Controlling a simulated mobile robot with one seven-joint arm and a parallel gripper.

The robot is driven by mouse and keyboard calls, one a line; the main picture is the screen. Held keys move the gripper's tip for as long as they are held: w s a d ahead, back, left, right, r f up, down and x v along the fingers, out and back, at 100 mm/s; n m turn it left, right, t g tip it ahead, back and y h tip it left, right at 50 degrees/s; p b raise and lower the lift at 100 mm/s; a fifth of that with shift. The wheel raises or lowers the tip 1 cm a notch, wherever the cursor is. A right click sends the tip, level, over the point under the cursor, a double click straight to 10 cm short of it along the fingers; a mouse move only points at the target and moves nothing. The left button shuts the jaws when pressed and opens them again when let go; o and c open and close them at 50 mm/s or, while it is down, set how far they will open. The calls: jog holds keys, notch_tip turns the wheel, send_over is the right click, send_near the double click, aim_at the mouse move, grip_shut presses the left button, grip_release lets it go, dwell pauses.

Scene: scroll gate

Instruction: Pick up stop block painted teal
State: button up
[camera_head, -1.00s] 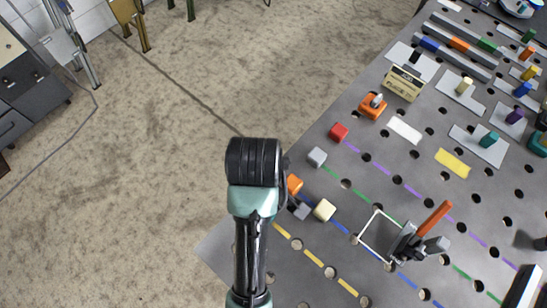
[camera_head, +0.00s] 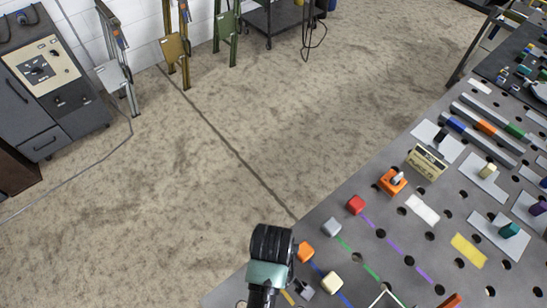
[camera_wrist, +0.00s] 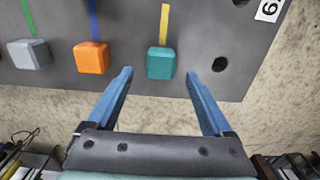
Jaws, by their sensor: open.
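The teal stop block (camera_wrist: 161,63) is a small cube in the wrist view, at the end of a yellow line near the table's edge. My gripper (camera_wrist: 159,76) is open, its two blue fingers on either side of the block in the picture. The block appears just beyond or level with the fingertips, with gaps on both sides; contact does not show. In the head view my arm hides the teal block.
An orange block (camera_wrist: 91,57) sits left of the teal one, and a grey block (camera_wrist: 29,53) farther left. A hole (camera_wrist: 220,64) lies to the right. The grey perforated table (camera_head: 330,215) also carries a red block (camera_head: 355,204) and a cream block (camera_head: 332,282).

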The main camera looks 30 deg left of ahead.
notch_tip(320, 180, down, 4)
jog(key=shift+s+d+f, duration=0.1)
jog(key=shift+d+f, duration=0.05)
jog(key=shift+c, duration=0.2)
grip_shut()
